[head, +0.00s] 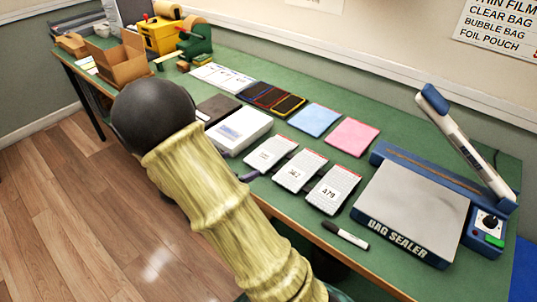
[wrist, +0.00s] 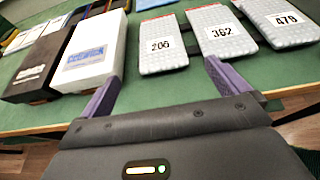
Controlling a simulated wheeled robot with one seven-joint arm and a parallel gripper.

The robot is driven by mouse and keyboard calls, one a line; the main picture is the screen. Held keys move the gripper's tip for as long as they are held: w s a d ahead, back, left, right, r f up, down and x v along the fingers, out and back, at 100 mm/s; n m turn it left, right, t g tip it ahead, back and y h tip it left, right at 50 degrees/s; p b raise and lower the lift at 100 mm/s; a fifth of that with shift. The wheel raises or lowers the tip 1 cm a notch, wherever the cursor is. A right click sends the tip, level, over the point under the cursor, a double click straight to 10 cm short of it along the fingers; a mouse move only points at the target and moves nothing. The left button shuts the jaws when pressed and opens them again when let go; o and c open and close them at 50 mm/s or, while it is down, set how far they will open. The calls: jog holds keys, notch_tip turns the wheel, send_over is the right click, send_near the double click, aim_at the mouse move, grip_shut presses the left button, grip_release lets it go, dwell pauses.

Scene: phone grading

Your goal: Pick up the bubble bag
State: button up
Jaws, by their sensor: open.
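Three pale grey bags with a bubble-like texture lie in a row near the front edge of the green table. They carry the labels 206 (head: 271,153) (wrist: 160,46), 362 (head: 300,171) (wrist: 220,32) and 479 (head: 332,188) (wrist: 282,20). I cannot tell which one the task means. My gripper (wrist: 160,90) is open and empty, its purple fingers spread at the table's front edge, short of the bags labelled 206 and 362. In the head view my arm hides most of the gripper.
A white box (head: 240,130) (wrist: 90,48) and a dark box (head: 218,108) (wrist: 38,66) lie left of the bags. Blue (head: 314,120) and pink (head: 353,136) sheets lie behind. A bag sealer (head: 412,210) and a marker (head: 345,235) are at right. An open cardboard box (head: 118,65) stands far left.

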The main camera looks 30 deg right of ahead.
send_near(269, 152)
jog(key=x, duration=0.3)
jog(key=shift+f, duration=0.35)
jog(key=shift+r+p+x, duration=0.15)
jog(key=shift+p+x, duration=0.05)
jog(key=shift+x, duration=1.1)
jog(key=shift+r+p+x, duration=0.1)
jog(key=shift+p+x, duration=0.1)
jog(key=shift+x, duration=1.1)
jog(key=shift+w+d, duration=0.1)
jog(key=c, duration=1)
jog(key=shift+r, duration=0.1)
notch_tip(269, 152, up, 10)
